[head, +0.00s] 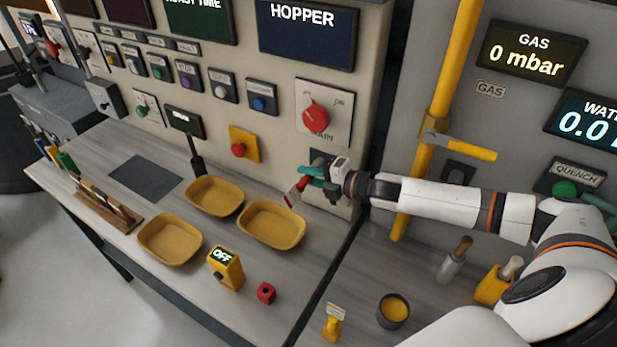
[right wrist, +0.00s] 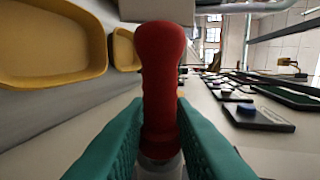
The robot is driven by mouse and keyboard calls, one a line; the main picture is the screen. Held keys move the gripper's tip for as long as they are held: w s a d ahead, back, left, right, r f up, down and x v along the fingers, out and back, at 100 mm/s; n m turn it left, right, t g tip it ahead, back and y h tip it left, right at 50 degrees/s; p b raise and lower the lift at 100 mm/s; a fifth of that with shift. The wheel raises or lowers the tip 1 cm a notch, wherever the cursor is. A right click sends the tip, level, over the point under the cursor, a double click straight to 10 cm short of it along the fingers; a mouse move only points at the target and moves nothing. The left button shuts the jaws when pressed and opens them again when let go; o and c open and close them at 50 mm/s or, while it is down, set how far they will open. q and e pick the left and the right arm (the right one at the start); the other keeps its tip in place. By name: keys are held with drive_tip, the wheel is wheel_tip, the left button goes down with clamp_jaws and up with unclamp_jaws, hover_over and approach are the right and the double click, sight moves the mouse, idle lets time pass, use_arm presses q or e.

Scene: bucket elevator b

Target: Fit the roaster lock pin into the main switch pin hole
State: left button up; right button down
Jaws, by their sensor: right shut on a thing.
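My right gripper (head: 311,177) has teal fingers and is shut on a red-handled piece (head: 297,190), which I take to be the roaster lock pin. In the right wrist view its rounded red handle (right wrist: 160,85) stands between the two fingers, with a pale grey part at its lower end. The main switch (head: 316,117) is a red rotary knob on a white plate on the panel, just above my gripper. A dark fitting on the panel is partly hidden behind the gripper. I cannot make out the pin hole. My left gripper is not in view.
Yellow trays (head: 271,224) lie on the counter below the gripper. A yellow pipe (head: 440,90) with a lever rises just right of the switch panel, behind my right arm.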

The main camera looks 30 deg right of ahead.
drive_tip(key=shift+w+d+r, duration=0.1)
drive_tip(key=shift+w+d, duration=0.1)
drive_tip(key=shift+d, duration=0.15)
drive_tip(key=c, duration=1.2)
unclamp_jaws()
drive_tip(key=shift+o, duration=0.2)
drive_tip(key=shift+s+d, duration=0.15)
drive_tip(key=shift+s, duration=0.1)
drive_tip(key=b+v, duration=0.1)
drive_tip(key=v, duration=1)
drive_tip(key=shift+s+d, duration=0.15)
drive_tip(key=shift+d, duration=0.05)
